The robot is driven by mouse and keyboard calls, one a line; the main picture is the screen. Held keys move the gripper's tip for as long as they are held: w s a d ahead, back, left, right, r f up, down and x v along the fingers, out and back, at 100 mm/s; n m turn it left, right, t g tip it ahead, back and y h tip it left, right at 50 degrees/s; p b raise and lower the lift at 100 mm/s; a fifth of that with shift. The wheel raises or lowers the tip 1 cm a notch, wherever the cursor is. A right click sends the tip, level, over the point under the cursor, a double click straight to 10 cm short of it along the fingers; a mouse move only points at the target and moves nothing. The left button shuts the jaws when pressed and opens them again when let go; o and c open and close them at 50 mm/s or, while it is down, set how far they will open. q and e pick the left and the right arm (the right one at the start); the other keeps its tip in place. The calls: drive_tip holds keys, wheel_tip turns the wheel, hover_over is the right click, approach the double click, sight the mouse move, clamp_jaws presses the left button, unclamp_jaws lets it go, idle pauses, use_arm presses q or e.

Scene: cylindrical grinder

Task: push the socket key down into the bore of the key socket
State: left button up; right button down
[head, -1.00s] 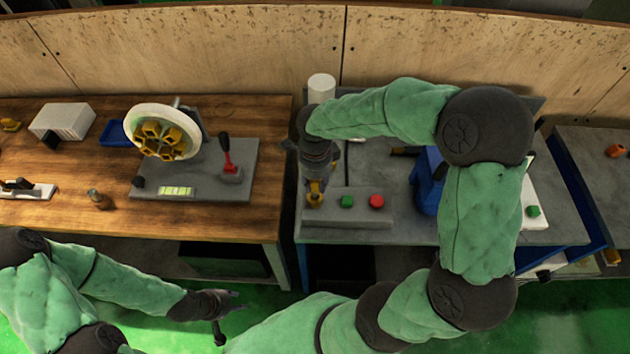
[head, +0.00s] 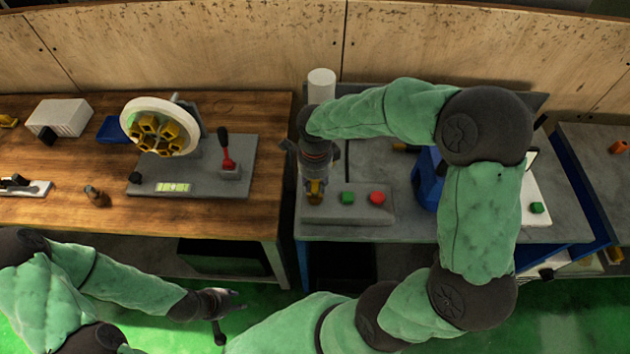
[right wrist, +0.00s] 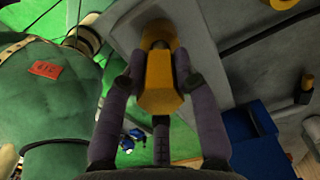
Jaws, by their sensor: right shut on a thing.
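The socket key is a yellow, six-sided piece, seen in the right wrist view (right wrist: 160,85) and as a small yellow bit in the head view (head: 315,188). My right gripper (right wrist: 158,82) is shut on it, one finger on each side. In the head view my right gripper (head: 316,178) points down over the left end of the grey button box. My left gripper (head: 230,314) is empty and open, low over the green floor.
The grey button box (head: 330,215) has a green button (head: 347,197) and a red button (head: 377,198) right of the key. A white cylinder (head: 321,85) stands behind my right gripper. A wooden bench (head: 60,222) with a wheel-like fixture (head: 160,128) stands left.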

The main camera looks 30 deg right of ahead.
drive_tip(key=shift+f+b, duration=0.65)
drive_tip(key=shift+f, duration=0.15)
drive_tip(key=c, duration=0.9)
unclamp_jaws()
drive_tip(key=shift+r, duration=0.1)
drive_tip(key=shift+o, duration=0.2)
wheel_tip(320, 180, up, 12)
